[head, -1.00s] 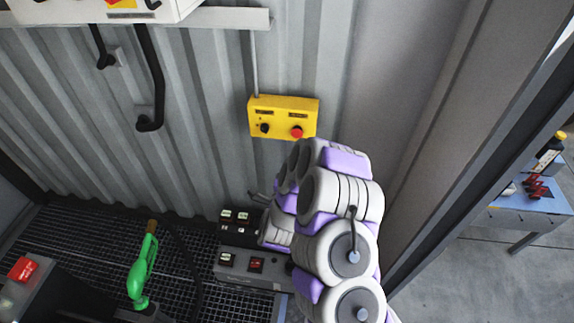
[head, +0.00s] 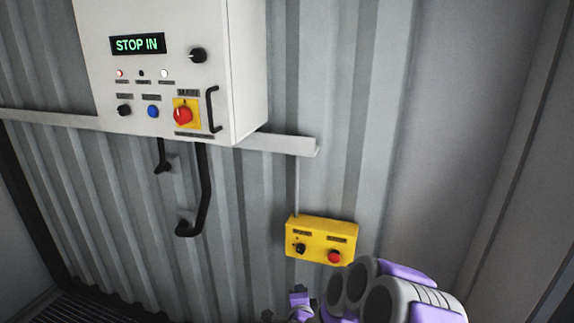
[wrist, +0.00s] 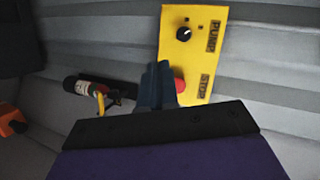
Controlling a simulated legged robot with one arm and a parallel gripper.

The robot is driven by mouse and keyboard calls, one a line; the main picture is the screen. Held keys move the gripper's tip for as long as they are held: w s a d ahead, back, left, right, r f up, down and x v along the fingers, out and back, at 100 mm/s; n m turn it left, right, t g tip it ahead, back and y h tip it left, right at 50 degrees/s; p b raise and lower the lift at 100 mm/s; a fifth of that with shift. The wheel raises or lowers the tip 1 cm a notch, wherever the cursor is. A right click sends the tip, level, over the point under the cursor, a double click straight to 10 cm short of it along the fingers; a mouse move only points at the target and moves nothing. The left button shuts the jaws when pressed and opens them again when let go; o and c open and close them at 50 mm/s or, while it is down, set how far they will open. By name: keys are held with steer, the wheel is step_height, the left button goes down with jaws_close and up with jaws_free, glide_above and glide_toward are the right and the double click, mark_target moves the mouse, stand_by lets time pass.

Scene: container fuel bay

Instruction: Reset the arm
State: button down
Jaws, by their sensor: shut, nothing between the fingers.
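My arm, white-grey and purple, rises from the bottom right of the head view, below the yellow control box (head: 321,240). My gripper (wrist: 157,72) shows in the wrist view as dark fingers closed together, with nothing between them. In that view the fingers are in front of the yellow box (wrist: 197,30), which has a black knob by a PUMP label and a red button by a STOP label.
A white control cabinet (head: 245,60) hangs on the corrugated wall, its display reading "STOP IN". Black pipes (head: 202,200) hang below it. A grey rail (head: 290,144) runs along the wall. A dark cylinder with a pale label (wrist: 95,88) shows in the wrist view.

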steer(key=s+a+r+n+g+y+b, duration=0.1)
steer(key=s+r+n+g+y, duration=0.15)
steer(key=s+n, duration=0.2)
steer(key=s+a+r+n+g+y+b, duration=0.1)
steer(key=s+a+n+g, duration=0.1)
steer(key=s+n+g, duration=0.3)
steer(key=s+d+r+n+g+h+b, duration=0.1)
steer(key=s+d, duration=0.3)
steer(key=s, duration=0.7)
steer(key=s+d+r+n+g+h+b, duration=0.1)
steer(key=s+d+r+n+g, duration=0.1)
steer(key=s, duration=1)
steer(key=s+d+r+n+g+h+b, duration=0.1)
steer(key=s+d+r+n+g, duration=0.1)
steer(key=s+d+n+g, duration=0.2)
steer(key=s+d+g, duration=0.1)
steer(key=s+d, duration=0.2)
steer(key=s, duration=0.4)
steer(key=shift+s+r+b, duration=0.2)
steer(key=shift+s+b, duration=0.15)
steer(key=c, duration=1.8)
jaws_free()
steer(key=shift+g, duration=0.25)
